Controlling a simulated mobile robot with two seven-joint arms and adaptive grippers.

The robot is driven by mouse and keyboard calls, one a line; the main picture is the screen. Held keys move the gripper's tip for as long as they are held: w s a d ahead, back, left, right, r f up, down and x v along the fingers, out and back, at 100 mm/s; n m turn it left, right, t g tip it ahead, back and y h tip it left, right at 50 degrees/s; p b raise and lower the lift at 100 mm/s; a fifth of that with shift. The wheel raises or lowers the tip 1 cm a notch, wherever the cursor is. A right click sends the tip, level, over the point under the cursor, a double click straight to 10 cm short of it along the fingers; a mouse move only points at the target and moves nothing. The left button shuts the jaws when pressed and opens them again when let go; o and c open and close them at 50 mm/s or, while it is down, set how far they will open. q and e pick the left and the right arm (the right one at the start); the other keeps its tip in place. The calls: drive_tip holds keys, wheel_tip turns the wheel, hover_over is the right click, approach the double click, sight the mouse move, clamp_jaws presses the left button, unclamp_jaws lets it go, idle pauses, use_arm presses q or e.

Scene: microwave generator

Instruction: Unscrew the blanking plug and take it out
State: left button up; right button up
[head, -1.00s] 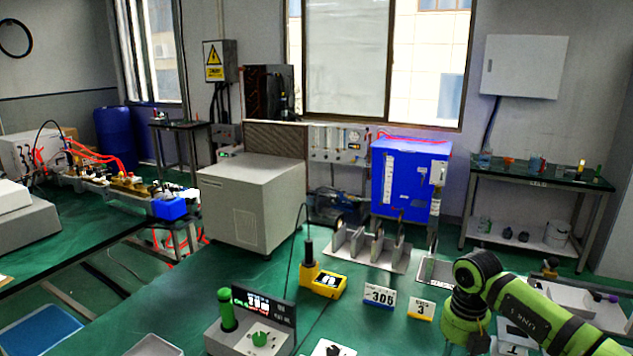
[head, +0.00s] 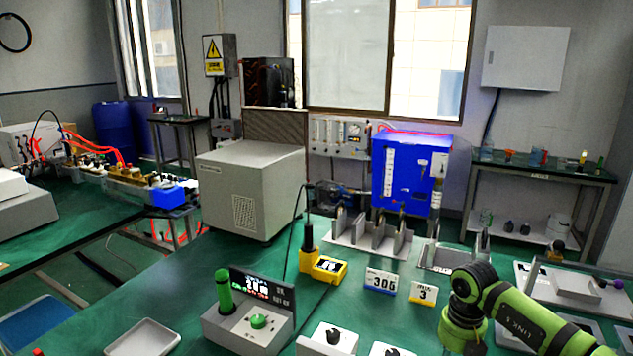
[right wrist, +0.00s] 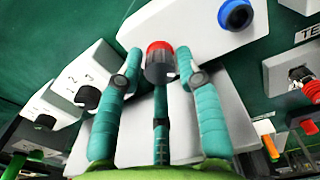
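In the right wrist view, a plug (right wrist: 160,51) with a red top and grey lower part stands at the edge of a white block (right wrist: 210,28); I take it as the blanking plug. My right gripper (right wrist: 160,62) has teal fingers. Two of them flank the plug with narrow gaps visible, and the third reaches up from below to near its grey part. Contact there cannot be told. The plug's seat is hidden. In the head view my right arm shows at the lower right, its gripper out of frame. My left gripper is in neither current view.
In the right wrist view, a blue round fitting (right wrist: 236,15) sits right of the plug and white boxes with black knobs (right wrist: 87,97) lie left. In the head view, a green-handled control box (head: 250,322), yellow device (head: 326,267) and number signs (head: 380,281) stand on the green bench.

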idle(0.8)
clamp_jaws()
drive_tip(key=shift+r, duration=0.15)
drive_tip(key=shift+r+p, duration=2.35)
drive_tip(key=shift+r, duration=0.55)
